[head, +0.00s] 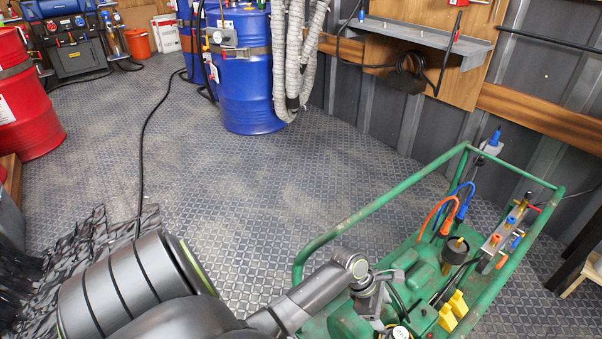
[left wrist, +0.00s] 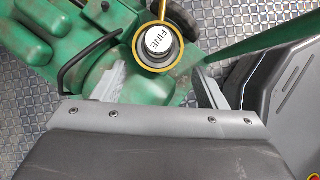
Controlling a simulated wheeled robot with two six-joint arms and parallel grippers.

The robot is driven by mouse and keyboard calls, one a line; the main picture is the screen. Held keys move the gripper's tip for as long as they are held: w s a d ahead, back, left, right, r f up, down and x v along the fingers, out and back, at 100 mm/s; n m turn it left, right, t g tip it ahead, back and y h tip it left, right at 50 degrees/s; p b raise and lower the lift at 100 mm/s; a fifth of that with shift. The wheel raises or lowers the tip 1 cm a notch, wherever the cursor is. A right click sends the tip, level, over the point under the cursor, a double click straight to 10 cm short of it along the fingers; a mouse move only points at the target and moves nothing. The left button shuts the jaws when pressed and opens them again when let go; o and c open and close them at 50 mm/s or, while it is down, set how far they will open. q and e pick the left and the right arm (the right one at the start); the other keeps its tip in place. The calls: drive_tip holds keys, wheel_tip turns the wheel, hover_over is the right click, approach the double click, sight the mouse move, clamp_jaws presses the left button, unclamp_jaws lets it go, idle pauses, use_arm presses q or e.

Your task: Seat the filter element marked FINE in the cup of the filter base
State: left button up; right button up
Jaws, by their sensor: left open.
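The filter element marked FINE (left wrist: 157,40) shows in the left wrist view as a white round cap with black letters, inside a yellow ring. A yellow-rimmed pale disc (head: 401,333), probably the same thing, is cut by the bottom edge of the head view. My left gripper (left wrist: 160,70) is open, its two fingers apart on either side below the cap in the picture, with nothing visibly held. I cannot tell whether they touch the element. The cup of the filter base cannot be clearly made out. My right gripper is not in view.
The green cart's tube frame (head: 380,203) rises around its green deck. On it stand a black cylinder with a brass top (head: 456,259), orange and blue hoses (head: 445,207), a metal valve block (head: 505,240) and yellow blocks (head: 452,310). Open floor (head: 220,190) lies beyond.

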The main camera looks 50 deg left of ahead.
use_arm(q)
drive_tip(key=s+a+m+y, duration=0.2)
drive_tip(key=s+m, duration=0.9)
drive_tip(key=s, duration=0.2)
drive_tip(key=s+a+f+m+y, duration=0.1)
drive_tip(key=s+a+m+y, duration=0.1)
drive_tip(key=s+m, duration=0.9)
drive_tip(key=s+a, duration=0.1)
drive_tip(key=s, duration=0.2)
drive_tip(key=shift+m+g+y, duration=0.3)
wheel_tip(320, 180, down, 7)
drive_tip(key=s+a+y+p, duration=0.1)
drive_tip(key=s+a+p, duration=0.2)
drive_tip(key=p, duration=0.9)
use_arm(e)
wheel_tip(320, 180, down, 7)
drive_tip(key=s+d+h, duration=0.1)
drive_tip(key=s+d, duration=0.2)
use_arm(q)
drive_tip(key=s+a+f+g+p, duration=0.1)
drive_tip(key=s+p, duration=0.9)
drive_tip(key=shift+s+a+f+m+g+y, duration=0.25)
drive_tip(key=shift+a+f+m+g+y, duration=0.05)
drive_tip(key=shift+a+f+m+y, duration=0.1)
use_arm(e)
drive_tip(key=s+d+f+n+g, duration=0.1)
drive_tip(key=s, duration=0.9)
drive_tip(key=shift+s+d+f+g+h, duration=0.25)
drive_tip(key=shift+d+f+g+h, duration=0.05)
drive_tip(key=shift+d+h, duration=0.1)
